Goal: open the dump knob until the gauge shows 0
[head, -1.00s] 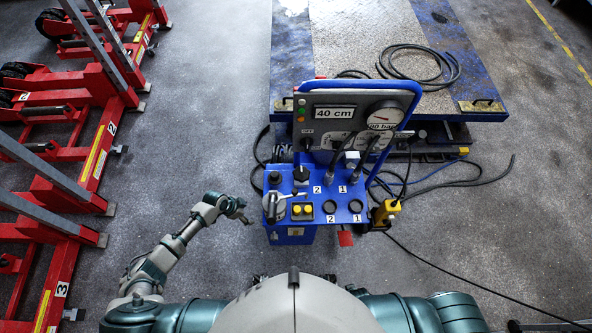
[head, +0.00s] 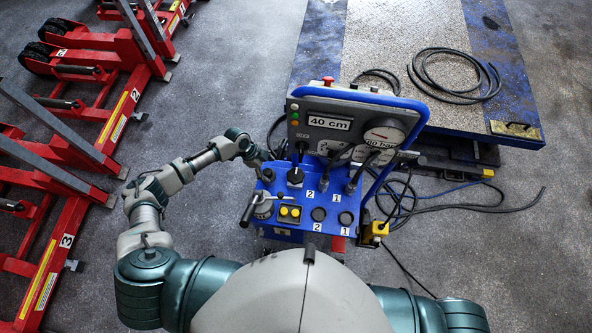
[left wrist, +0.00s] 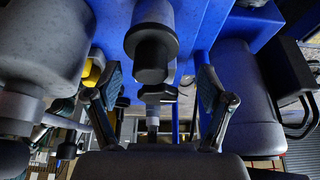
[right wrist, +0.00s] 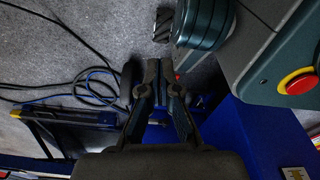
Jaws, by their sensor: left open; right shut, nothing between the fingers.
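The blue control unit (head: 330,205) carries a dial gauge (head: 384,134); its needle and full bar label are too small to read. A small black knob (head: 268,175) is at the panel's left edge, and a larger black knob (head: 295,176) is right of it. I cannot tell for certain which is the dump knob. My left gripper (head: 257,158) is at the unit's left side, close to the small knob. In the left wrist view, the open fingers (left wrist: 158,88) flank a black-capped knob (left wrist: 151,60), apparently without touching. My right gripper (right wrist: 150,85) is shut and empty.
A lever valve (head: 262,207), two yellow buttons (head: 289,212) and upright hose fittings (head: 325,178) crowd the panel. Red jacks (head: 75,190) stand at left, a blue-edged platform (head: 440,60) behind. Cables (head: 480,205) lie on the floor at right.

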